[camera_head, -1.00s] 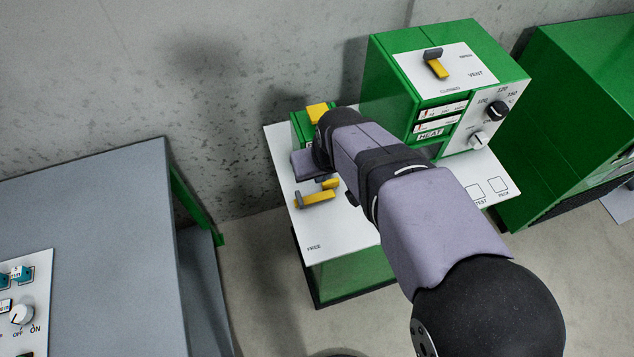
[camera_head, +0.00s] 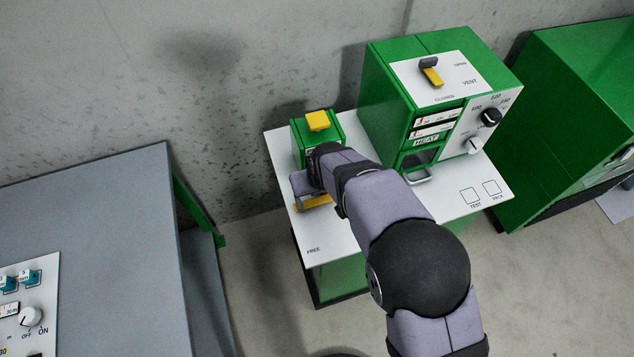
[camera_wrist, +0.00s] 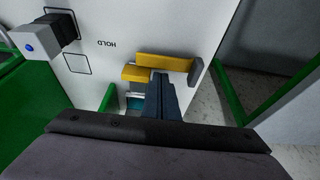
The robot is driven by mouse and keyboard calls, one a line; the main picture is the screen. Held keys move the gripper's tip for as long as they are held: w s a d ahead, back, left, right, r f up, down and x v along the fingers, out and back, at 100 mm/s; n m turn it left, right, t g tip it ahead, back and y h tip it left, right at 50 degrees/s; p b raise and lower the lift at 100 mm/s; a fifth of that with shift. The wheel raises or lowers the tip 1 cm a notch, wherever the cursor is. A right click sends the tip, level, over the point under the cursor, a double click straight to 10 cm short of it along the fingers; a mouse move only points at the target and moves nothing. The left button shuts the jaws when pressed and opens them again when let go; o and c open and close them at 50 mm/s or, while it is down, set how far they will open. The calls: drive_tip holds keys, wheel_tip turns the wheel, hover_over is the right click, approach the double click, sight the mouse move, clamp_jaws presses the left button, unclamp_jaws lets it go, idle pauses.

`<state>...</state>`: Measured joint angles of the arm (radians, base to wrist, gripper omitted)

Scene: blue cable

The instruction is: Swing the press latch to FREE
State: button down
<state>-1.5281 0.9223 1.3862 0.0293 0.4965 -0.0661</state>
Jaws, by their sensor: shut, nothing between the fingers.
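The press latch is a yellow lever (camera_head: 313,202) on the white bench top, with a grey end piece. In the head view my gripper (camera_head: 299,188) hides part of it. In the wrist view the yellow lever (camera_wrist: 163,62) runs across the top middle, with its grey end to the right and a shorter yellow piece beside it. My shut, empty fingers (camera_wrist: 160,82) are right beside the lever; I cannot tell whether they touch it. The word HOLD (camera_wrist: 105,44) shows left of the lever. The word FREE (camera_head: 314,249) is printed near the bench's front left.
The green press (camera_head: 330,122) with a yellow top block stands just behind my gripper. A green heater box (camera_head: 385,95) with a vent lever and knobs stands to the right. A grey table (camera_head: 90,215) is at the left. The bench top around FREE is clear.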

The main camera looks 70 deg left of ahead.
drive_tip(key=shift+a+f, duration=0.1)
drive_tip(key=shift+f, duration=0.2)
drive_tip(key=shift+d+b, duration=0.3)
drive_tip(key=shift+b, duration=0.1)
drive_tip(key=p+v, duration=0.6)
drive_tip(key=v, duration=0.4)
drive_tip(key=shift+p, duration=0.35)
